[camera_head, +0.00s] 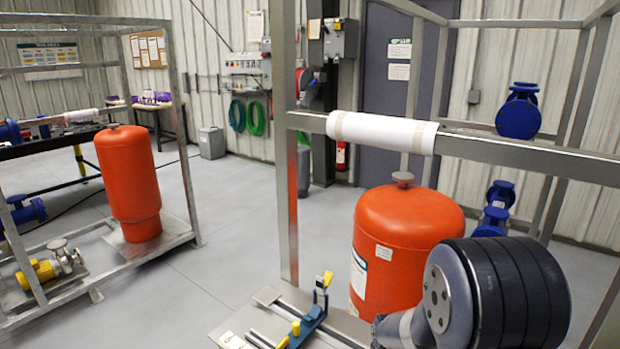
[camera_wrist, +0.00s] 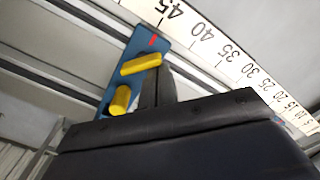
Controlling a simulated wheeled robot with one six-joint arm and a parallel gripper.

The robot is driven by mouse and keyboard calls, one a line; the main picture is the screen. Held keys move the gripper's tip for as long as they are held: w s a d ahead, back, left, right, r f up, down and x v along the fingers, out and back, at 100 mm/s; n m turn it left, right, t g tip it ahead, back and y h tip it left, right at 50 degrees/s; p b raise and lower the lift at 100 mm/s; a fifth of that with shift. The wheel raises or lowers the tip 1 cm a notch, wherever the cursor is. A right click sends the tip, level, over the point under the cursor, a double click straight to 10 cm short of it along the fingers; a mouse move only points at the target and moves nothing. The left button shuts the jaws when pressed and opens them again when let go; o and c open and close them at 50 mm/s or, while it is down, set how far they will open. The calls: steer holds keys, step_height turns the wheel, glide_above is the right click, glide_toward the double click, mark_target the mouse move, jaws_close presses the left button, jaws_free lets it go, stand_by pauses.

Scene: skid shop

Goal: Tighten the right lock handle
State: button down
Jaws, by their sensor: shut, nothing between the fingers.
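A blue clamp carriage (camera_head: 309,322) sits on the rail in the lower middle of the head view, with a yellow handle (camera_head: 328,278) at its far end and more yellow parts (camera_head: 296,327) nearer. In the wrist view the blue carriage (camera_wrist: 151,42) shows a red mark, an upper yellow lock handle (camera_wrist: 141,65) and a lower yellow lock handle (camera_wrist: 120,99). I cannot tell which is the right one. My gripper (camera_wrist: 160,80) is shut and empty, its dark fingers close beside the upper handle. Contact cannot be told. The gripper is out of the head view.
A white number scale (camera_wrist: 207,35) runs along the metal rail. A skid frame post (camera_head: 288,200) and crossbar with a white roll (camera_head: 382,131) stand above the rail. An orange tank (camera_head: 405,240) stands just behind. Open grey floor (camera_head: 225,235) lies to the left.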

steer(key=shift+s+a, duration=0.1)
steer(key=shift+s, duration=0.5)
stand_by(0.5)
steer(key=shift+r+p, duration=2.6)
steer(key=shift+r, duration=1)
steer(key=shift+f, duration=0.25)
step_height(320, 180, down, 7)
steer(key=b, duration=0.5)
steer(key=shift+b, duration=0.35)
steer(key=shift+w+r, duration=0.1)
steer(key=shift+r, duration=0.05)
steer(key=shift+r, duration=0.1)
